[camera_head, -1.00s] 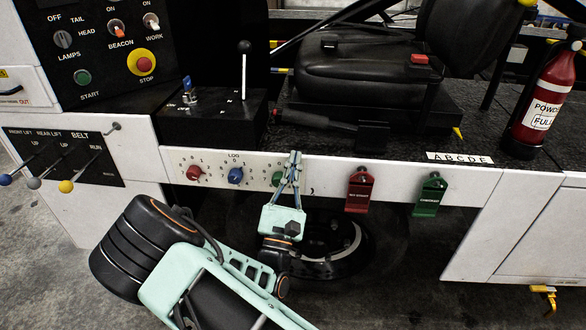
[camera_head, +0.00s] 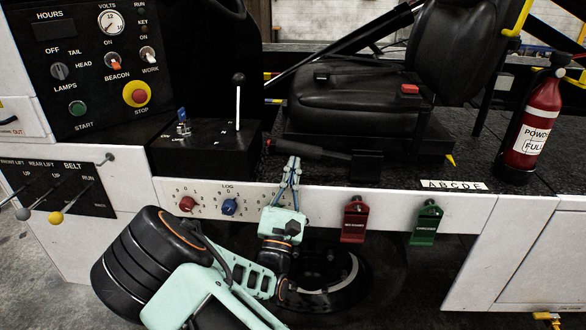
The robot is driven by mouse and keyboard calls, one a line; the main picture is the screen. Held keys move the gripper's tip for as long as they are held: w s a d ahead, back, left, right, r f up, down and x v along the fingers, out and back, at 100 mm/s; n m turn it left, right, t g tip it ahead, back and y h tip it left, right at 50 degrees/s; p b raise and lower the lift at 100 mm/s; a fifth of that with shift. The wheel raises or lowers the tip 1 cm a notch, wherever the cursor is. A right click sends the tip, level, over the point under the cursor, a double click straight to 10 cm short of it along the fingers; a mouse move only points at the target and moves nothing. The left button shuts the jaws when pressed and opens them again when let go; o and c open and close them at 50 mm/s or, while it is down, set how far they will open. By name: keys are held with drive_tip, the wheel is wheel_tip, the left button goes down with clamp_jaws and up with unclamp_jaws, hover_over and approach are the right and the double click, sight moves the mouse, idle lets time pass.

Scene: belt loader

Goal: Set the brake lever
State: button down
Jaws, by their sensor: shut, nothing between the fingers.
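A black lever with a thick dark grip (camera_head: 310,150) lies nearly flat beside the seat, just above the white front panel; it looks like the brake lever. Its right end meets a dark block (camera_head: 366,165) below the seat. My gripper (camera_head: 292,161) points up in front of the white panel, fingers together and empty. Its tips overlap the lower edge of the grip in the picture; I cannot tell whether they touch it. A second, upright lever with a black knob (camera_head: 239,78) stands on the dark console to the left.
The black seat (camera_head: 355,95) rises behind. A fire extinguisher (camera_head: 532,125) stands at the right.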

sight(295, 152)
drive_tip(key=shift+r+m+g+h+p, duration=0.3)
drive_tip(key=shift+r+m+h+p, duration=0.8)
drive_tip(key=shift+r+m+p, duration=0.3)
drive_tip(key=d+r+m+g+h+p, duration=0.5)
drive_tip(key=r+m+p, duration=0.5)
drive_tip(key=r+m, duration=0.2)
drive_tip(key=shift+s+d+m+g, duration=0.15)
drive_tip(key=shift+d+m+g, duration=0.3)
drive_tip(key=shift+d, duration=0.3)
drive_tip(key=shift+f, duration=0.15)
